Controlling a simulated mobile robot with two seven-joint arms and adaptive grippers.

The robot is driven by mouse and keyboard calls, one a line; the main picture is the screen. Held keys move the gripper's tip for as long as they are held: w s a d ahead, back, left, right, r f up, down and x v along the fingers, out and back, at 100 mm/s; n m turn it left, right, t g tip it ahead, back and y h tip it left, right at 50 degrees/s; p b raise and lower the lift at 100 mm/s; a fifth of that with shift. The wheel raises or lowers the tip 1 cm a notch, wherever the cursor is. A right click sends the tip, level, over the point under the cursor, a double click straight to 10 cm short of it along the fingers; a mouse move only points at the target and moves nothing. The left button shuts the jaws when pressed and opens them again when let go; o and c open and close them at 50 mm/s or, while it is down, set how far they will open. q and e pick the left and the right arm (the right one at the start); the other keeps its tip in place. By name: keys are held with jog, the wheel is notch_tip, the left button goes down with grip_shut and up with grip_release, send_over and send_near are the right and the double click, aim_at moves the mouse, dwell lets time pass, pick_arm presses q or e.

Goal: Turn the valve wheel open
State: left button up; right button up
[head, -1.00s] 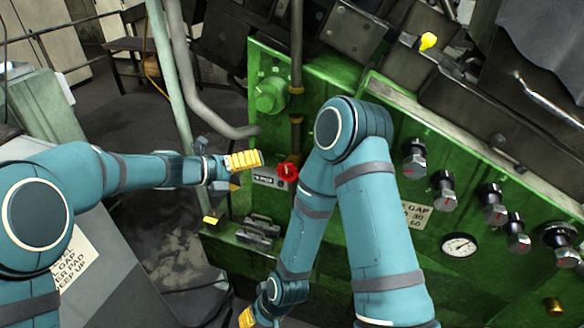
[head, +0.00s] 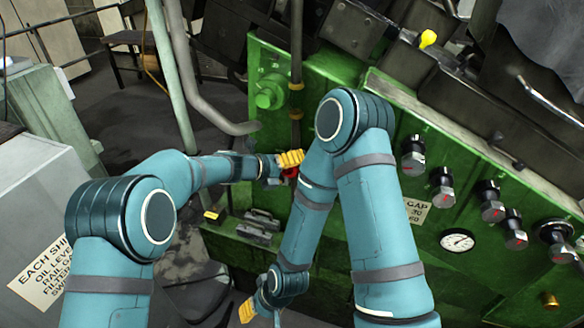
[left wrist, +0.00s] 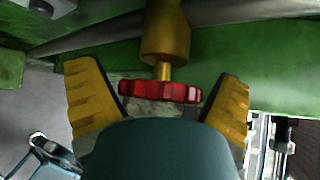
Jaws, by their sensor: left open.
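The red valve wheel (left wrist: 160,92) sits on a brass stem (left wrist: 165,40) in the left wrist view. In the head view the red wheel (head: 290,172) shows only in part, behind my left gripper (head: 288,162). My left gripper (left wrist: 160,100) is open, with one yellow finger on each side of the wheel. Small gaps show between the fingers and the rim, so it does not look gripped. My right gripper (head: 247,311) is low at the bottom of the head view, away from the wheel. Its fingers are too small and partly cut off to judge.
The green machine panel (head: 335,80) stands behind the wheel, with a vertical pipe (head: 296,70) above it. Several black knobs (head: 414,152) and a gauge (head: 457,240) are to the right. My right arm stands close beside the wheel. A grey box (head: 40,215) is at left.

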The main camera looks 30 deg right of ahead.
pick_arm(q)
jog(key=c, duration=1.3)
jog(key=shift+f, duration=0.1)
jog(key=shift+n+g+h+b, duration=0.3)
jog(key=shift+n+h+b, duration=0.25)
jog(key=shift+b, duration=0.3)
jog(key=n+g+h+b, duration=0.1)
jog(key=h+b, duration=0.1)
jog(key=b, duration=0.1)
jog(key=shift+d+n, duration=0.1)
jog(key=shift+n, duration=0.15)
jog(key=shift+n+h+b, duration=0.6)
jog(key=shift+h+b, duration=0.15)
jog(key=shift+b, duration=0.45)
jog(key=shift+s+r, duration=0.1)
jog(key=shift+r, duration=0.15)
